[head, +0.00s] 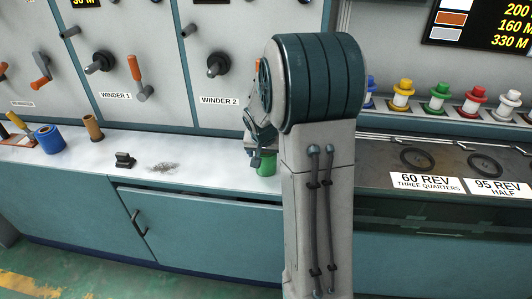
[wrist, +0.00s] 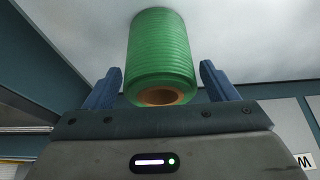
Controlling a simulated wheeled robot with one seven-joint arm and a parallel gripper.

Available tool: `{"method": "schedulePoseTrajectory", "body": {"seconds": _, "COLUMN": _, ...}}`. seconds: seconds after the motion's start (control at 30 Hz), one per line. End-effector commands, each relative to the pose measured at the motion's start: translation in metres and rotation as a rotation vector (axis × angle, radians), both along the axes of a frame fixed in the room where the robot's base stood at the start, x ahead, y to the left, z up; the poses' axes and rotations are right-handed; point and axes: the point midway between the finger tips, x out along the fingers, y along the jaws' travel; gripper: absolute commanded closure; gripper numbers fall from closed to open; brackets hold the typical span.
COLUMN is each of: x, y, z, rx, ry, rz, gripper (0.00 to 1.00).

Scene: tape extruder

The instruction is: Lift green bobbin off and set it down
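The green bobbin (head: 266,165) is on the white counter near its front edge in the head view, partly hidden by my arm and gripper. The wrist view shows the green bobbin (wrist: 160,45) with a ribbed green wrap and a brown core at its near end. Its far end meets the white surface. My gripper (wrist: 159,68) has its two blue fingers apart, one on each side of the bobbin, with a visible gap on both sides. In the head view my gripper (head: 258,138) is just above the bobbin, mostly hidden behind my arm.
A small black block (head: 125,160), a brown core (head: 93,127) and a blue bobbin (head: 48,138) stand on the counter at left. Several coloured bobbins, including a red one (head: 473,100), line a shelf at right.

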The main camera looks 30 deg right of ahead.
Motion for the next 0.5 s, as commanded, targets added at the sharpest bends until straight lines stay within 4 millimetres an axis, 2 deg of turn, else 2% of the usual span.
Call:
{"method": "schedulePoseTrajectory", "body": {"seconds": 0.13, "x": -0.001, "y": 0.001, "z": 0.004, "rx": 0.000, "ry": 0.000, "rz": 0.000, "gripper": 0.21}}
{"method": "schedulePoseTrajectory", "body": {"seconds": 0.27, "x": -0.006, "y": 0.004, "z": 0.019, "rx": -0.001, "ry": -0.003, "rz": 0.001, "gripper": 0.21}}
{"method": "schedulePoseTrajectory", "body": {"seconds": 0.5, "x": -0.024, "y": 0.017, "z": 0.066, "rx": -0.001, "ry": -0.004, "rz": 0.000, "gripper": 0.21}}
